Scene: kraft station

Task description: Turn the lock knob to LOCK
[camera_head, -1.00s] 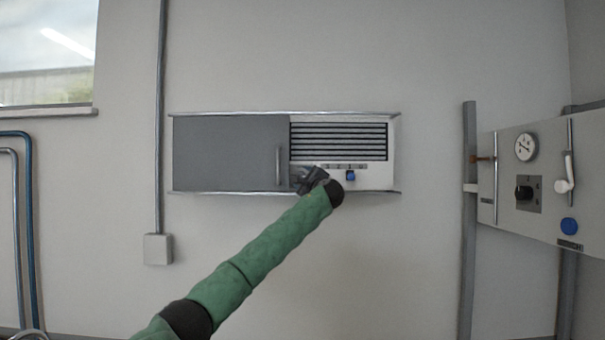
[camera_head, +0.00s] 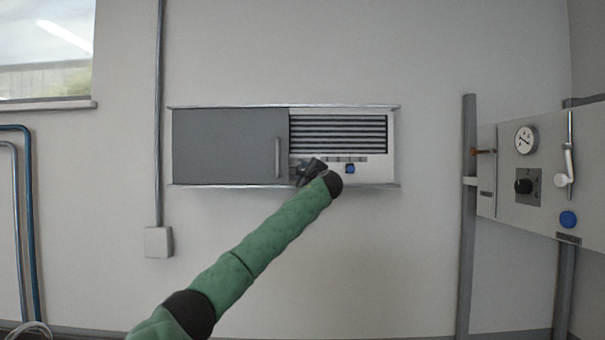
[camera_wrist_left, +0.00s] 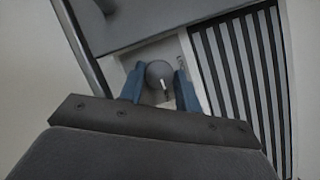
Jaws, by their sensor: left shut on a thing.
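The lock knob (camera_wrist_left: 160,74) is a round grey knob with a light pointer line, on the white panel beside the louvred grille. It shows in the left wrist view between the two blue fingers of my left gripper (camera_wrist_left: 160,90), which are shut on it. In the head view my left gripper (camera_head: 309,170) is at the panel's lower part, just right of the grey sliding door, and hides the knob. My right gripper is not in view.
The grey door (camera_head: 225,145) with a vertical handle (camera_head: 278,158) is left of the gripper. The louvred grille (camera_head: 338,134) is above right, and a blue knob (camera_head: 350,169) is close on the right. A panel with a gauge (camera_head: 526,140) stands far right.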

